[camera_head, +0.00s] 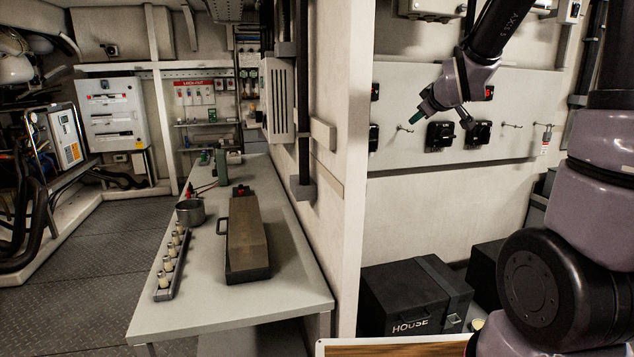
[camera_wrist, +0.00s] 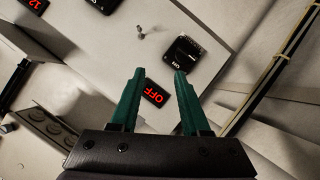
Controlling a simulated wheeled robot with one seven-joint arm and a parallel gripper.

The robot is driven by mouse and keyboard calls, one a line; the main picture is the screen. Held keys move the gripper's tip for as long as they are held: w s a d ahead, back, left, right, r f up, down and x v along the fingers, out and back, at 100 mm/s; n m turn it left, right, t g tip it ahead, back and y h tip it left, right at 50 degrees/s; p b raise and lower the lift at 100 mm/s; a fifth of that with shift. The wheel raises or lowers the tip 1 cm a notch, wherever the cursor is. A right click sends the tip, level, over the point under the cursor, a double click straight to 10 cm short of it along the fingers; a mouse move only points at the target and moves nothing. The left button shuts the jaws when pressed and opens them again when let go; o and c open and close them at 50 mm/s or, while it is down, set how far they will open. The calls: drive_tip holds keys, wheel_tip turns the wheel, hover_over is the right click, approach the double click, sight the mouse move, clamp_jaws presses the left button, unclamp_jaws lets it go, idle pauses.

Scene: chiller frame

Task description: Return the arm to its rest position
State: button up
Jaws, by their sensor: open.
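My gripper (camera_wrist: 157,78) has two green fingers, spread apart with nothing held between them in the wrist view. In the head view my gripper (camera_head: 424,108) is raised at the upper right, in front of a pale wall panel (camera_head: 405,88). My purple and black arm reaches it from above. Black switch boxes are on the panel, one (camera_head: 440,136) just below my gripper and another (camera_head: 479,134) to its right. In the wrist view a label reading OFF (camera_wrist: 154,93) shows between the fingers, and a switch (camera_wrist: 183,51) marked ON is beyond them. I cannot tell the gap to the panel.
A black box marked HOUSE (camera_head: 414,297) stands below the panel. A grey bench (camera_head: 215,305) at left holds a long brown-topped case (camera_head: 248,236), a pot (camera_head: 189,211) and a rack of small cylinders (camera_head: 172,264). A wall edge (camera_head: 352,150) separates bench and panel. Small hooks protrude from the panel.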

drive_tip(key=s+a+r+m+g, duration=0.1)
drive_tip(key=s+m, duration=0.3)
drive_tip(key=s, duration=0.5)
drive_tip(key=s+a+r+m+g+y, duration=0.1)
drive_tip(key=s+m+g, duration=0.2)
drive_tip(key=s, duration=0.7)
drive_tip(key=s+a+r+m+g+y, duration=0.1)
drive_tip(key=s+m, duration=0.3)
drive_tip(key=s, duration=0.6)
drive_tip(key=shift+a+m+g, duration=0.25)
drive_tip(key=shift+m+g, duration=0.05)
drive_tip(key=shift+g, duration=0.3)
